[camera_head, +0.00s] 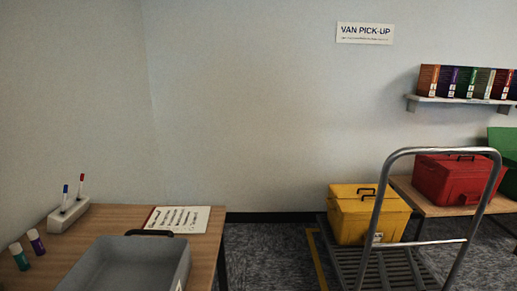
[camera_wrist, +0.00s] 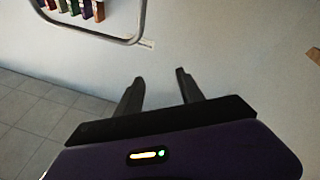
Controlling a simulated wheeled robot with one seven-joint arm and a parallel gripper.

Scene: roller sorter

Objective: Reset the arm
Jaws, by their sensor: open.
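My gripper (camera_wrist: 160,82) shows in the wrist view with its two dark fingers apart and nothing between them. The head view does not show my gripper or arm.
In the head view, a wooden table (camera_head: 110,222) at left holds a grey bin (camera_head: 130,268), a printed sheet (camera_head: 178,219), a pen holder (camera_head: 68,217) and small bottles (camera_head: 28,250). At right, a trolley (camera_head: 385,268) carries a yellow box (camera_head: 365,218); a red box (camera_head: 450,182) sits behind its handle.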

